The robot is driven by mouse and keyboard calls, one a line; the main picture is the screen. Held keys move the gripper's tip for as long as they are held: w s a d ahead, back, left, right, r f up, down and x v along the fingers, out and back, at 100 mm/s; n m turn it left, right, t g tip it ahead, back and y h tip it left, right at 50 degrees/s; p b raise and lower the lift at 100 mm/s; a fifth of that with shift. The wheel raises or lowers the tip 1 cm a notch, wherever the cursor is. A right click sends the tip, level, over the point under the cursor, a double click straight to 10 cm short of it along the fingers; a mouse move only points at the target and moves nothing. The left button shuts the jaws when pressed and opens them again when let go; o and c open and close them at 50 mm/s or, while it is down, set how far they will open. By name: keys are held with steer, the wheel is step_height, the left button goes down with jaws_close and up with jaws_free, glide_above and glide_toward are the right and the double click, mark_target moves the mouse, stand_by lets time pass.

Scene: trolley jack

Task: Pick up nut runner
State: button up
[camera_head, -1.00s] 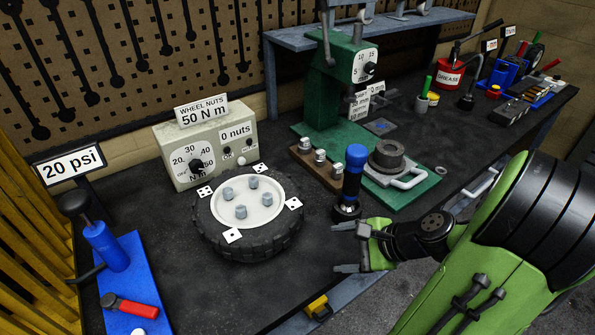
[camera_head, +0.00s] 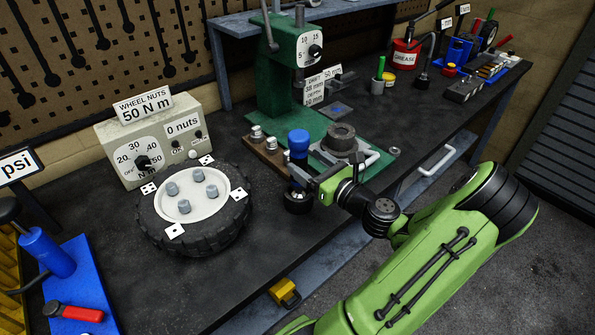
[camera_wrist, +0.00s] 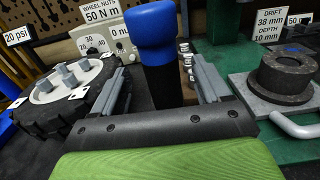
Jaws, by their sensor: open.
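The nut runner (camera_head: 298,170) stands upright on the dark bench, with a blue top and a black body. It also shows in the wrist view (camera_wrist: 158,50), between the two fingers and close to the palm. My gripper (camera_head: 312,182) is open, with a finger on either side of the nut runner's black body. In the wrist view my gripper (camera_wrist: 165,90) shows a gap beside the tool at both fingers. The lower end of the nut runner is hidden behind the palm in the wrist view.
A wheel (camera_head: 193,222) with several nuts lies left of the nut runner, before a torque box (camera_head: 115,155). A wooden block with sockets (camera_head: 265,143) and a green press (camera_head: 275,85) stand behind. A grey plate with a ring (camera_head: 341,140) is close on the right.

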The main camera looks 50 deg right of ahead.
mark_target(294, 150)
steer(key=x, duration=0.6)
steer(key=shift+r, duration=0.3)
steer(key=shift+s, duration=0.1)
steer(key=shift+c, duration=0.8)
steer(key=c, duration=1.2)
jaws_close()
steer(key=shift+r, duration=0.1)
